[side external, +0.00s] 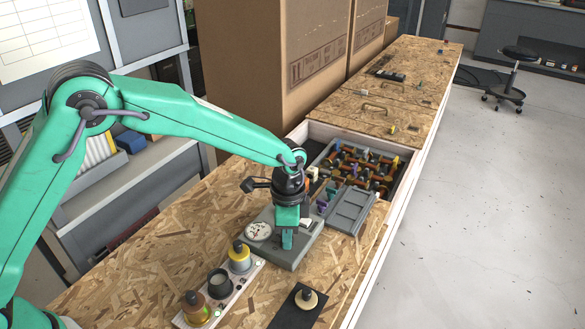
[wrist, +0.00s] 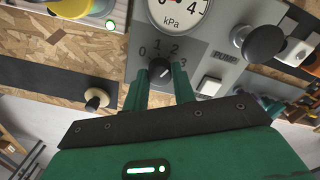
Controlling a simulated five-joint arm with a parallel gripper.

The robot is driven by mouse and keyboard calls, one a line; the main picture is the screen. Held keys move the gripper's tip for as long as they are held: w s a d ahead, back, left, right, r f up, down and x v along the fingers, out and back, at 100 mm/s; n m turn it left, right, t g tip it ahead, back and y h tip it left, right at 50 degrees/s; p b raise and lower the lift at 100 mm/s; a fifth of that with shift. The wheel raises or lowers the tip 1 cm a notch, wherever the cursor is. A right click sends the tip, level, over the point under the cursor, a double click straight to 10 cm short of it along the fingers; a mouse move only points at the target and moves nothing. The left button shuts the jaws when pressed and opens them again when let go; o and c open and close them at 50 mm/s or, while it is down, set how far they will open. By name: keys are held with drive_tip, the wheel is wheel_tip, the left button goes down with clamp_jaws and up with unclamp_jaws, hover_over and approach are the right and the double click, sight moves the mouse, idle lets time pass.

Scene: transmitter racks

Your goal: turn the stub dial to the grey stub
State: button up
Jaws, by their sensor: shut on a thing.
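The stub dial is a black knob (wrist: 160,70) on a grey panel, with 0, 1, 2 and 3 printed around it. Its pale pointer mark leans to the upper right, around 2 to 3; I cannot tell exactly. My gripper (wrist: 160,77) is shut on the knob, one green finger on each side. In the side view my gripper (side external: 287,243) points down at the panel and hides the dial. Stubs stand on a white strip (side external: 181,321): an amber one (side external: 195,308), a dark grey one (side external: 219,283) and a yellow one with a grey collar (side external: 240,260).
A kPa gauge (side external: 258,232) sits beside the dial. A black knob (wrist: 264,43) and a white switch (wrist: 209,86) are on the panel near PUMP. A green light (wrist: 110,25) shows on the strip. A cream-based knob (side external: 306,298) stands on a black mat. An open tray (side external: 405,180) lies behind.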

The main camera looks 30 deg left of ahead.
drive_tip(key=m, duration=0.6)
drive_tip(key=shift+a+m, duration=0.2)
drive_tip(key=shift+m, duration=0.1)
drive_tip(key=shift+f, duration=0.1)
drive_tip(key=o, duration=1)
drive_tip(key=shift+d, duration=0.1)
drive_tip(key=shift+w+d+r, duration=0.1)
drive_tip(key=shift+w+r, duration=0.05)
drive_tip(key=shift+r, duration=3.8)
drive_tip(key=shift+r, duration=0.1)
